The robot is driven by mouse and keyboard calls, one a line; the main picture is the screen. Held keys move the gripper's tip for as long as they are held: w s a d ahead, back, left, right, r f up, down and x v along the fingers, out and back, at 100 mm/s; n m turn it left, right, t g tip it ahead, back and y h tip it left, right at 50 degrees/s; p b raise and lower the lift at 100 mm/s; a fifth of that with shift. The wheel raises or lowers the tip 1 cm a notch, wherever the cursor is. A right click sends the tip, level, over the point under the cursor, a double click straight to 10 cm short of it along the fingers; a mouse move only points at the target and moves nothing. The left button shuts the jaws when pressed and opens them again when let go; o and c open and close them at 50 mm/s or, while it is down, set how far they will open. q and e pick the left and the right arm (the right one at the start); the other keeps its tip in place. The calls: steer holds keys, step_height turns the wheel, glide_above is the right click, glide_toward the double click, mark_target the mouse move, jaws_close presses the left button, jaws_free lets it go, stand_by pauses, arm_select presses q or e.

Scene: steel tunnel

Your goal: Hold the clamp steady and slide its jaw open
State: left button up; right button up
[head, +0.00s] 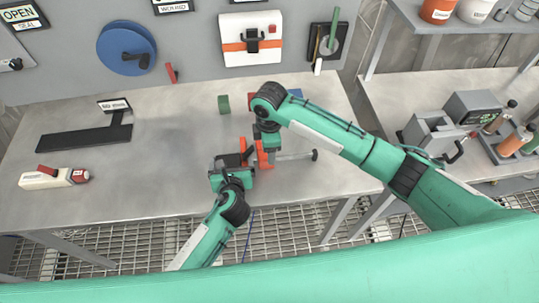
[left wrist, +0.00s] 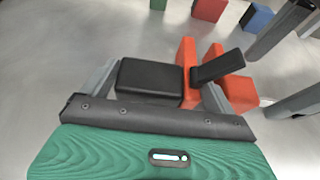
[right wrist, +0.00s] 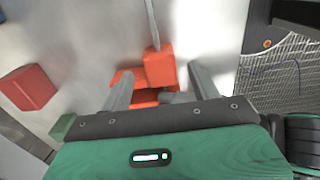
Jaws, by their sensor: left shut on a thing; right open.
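The clamp has orange jaws (head: 262,155), a black block (left wrist: 150,80) and a metal bar (head: 294,156) running right to a dark knob. My left gripper (head: 236,163) is shut on the black block, with one finger at each side of it in the left wrist view. My right gripper (head: 267,143) is open above the orange jaw. In the right wrist view, an orange jaw (right wrist: 160,68) lies between and just beyond its spread fingers. Part of the clamp is hidden by both grippers.
A green block (head: 223,104), a red block (right wrist: 27,87) and a blue block (head: 295,93) lie on the steel bench behind the clamp. A white-and-red tool (head: 53,178) and a dark L-shaped piece (head: 84,137) lie at left. The bench's front edge is close.

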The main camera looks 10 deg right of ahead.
step_height(320, 180, down, 5)
stand_by(0.3)
